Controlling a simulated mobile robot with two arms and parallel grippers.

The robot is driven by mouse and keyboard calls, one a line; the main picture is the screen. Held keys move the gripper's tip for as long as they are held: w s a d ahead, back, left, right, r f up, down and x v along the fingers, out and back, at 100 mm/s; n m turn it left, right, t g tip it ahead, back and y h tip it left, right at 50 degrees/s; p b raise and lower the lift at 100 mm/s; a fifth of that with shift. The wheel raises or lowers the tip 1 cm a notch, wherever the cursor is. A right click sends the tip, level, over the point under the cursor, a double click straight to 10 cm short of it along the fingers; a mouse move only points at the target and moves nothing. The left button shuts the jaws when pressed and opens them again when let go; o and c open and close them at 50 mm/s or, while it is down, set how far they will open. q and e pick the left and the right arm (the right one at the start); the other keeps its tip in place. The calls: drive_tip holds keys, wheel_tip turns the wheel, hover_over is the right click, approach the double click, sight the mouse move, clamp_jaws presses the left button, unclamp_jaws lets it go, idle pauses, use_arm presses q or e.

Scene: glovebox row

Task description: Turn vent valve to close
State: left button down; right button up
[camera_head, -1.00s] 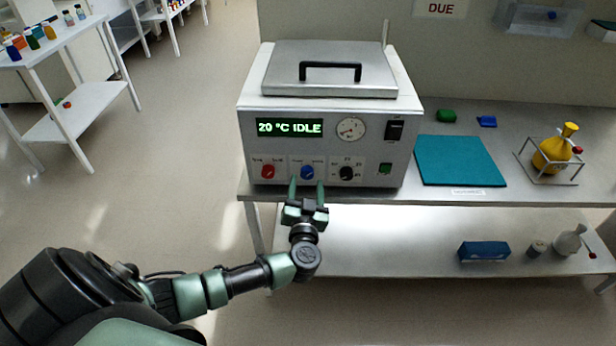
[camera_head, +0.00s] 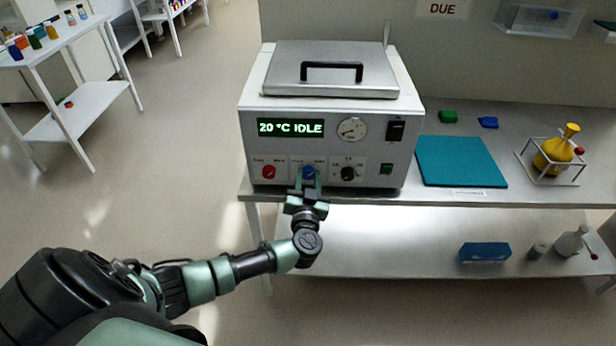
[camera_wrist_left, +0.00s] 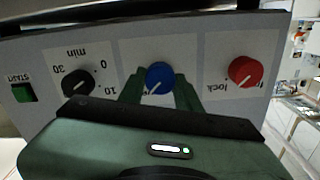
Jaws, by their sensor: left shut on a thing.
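The machine (camera_head: 330,110) is a grey box with a front panel of knobs. Its blue knob (camera_head: 309,173) is in the middle of the row, and also shows in the left wrist view (camera_wrist_left: 159,74) with a white pointer line. The print by it is partly hidden, so I cannot read its name. My left gripper (camera_head: 309,182) is at the panel, shut on the blue knob, with one green finger on each side of it (camera_wrist_left: 158,85). My right gripper is not in view.
A red knob (camera_head: 268,172) and a black timer knob (camera_head: 347,174) flank the blue one closely. A green START button (camera_head: 386,169) is further right. A teal mat (camera_head: 460,160) and a yellow flask (camera_head: 552,155) in a stand are on the bench to the right.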

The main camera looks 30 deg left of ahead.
use_arm(q)
drive_tip(key=shift+s+r+n+p, duration=0.15)
drive_tip(key=shift+n+p, duration=1.15)
drive_tip(key=shift+p, duration=1.4)
drive_tip(key=shift+n+p, duration=0.3)
drive_tip(key=shift+n, duration=0.1)
drive_tip(key=n, duration=0.2)
drive_tip(key=shift+f+n, duration=0.25)
drive_tip(key=shift+n, duration=0.15)
drive_tip(key=n+b, duration=0.1)
drive_tip(key=n, duration=0.3)
drive_tip(key=shift+f, duration=0.1)
drive_tip(key=n+b, duration=0.1)
drive_tip(key=n, duration=0.3)
drive_tip(key=shift+a+n+b, duration=0.1)
drive_tip(key=shift+n+b, duration=0.2)
drive_tip(key=shift+n, duration=0.1)
drive_tip(key=shift+n+b, duration=0.45)
drive_tip(key=shift+n, duration=1.15)
drive_tip(key=c, duration=1)
unclamp_jaws()
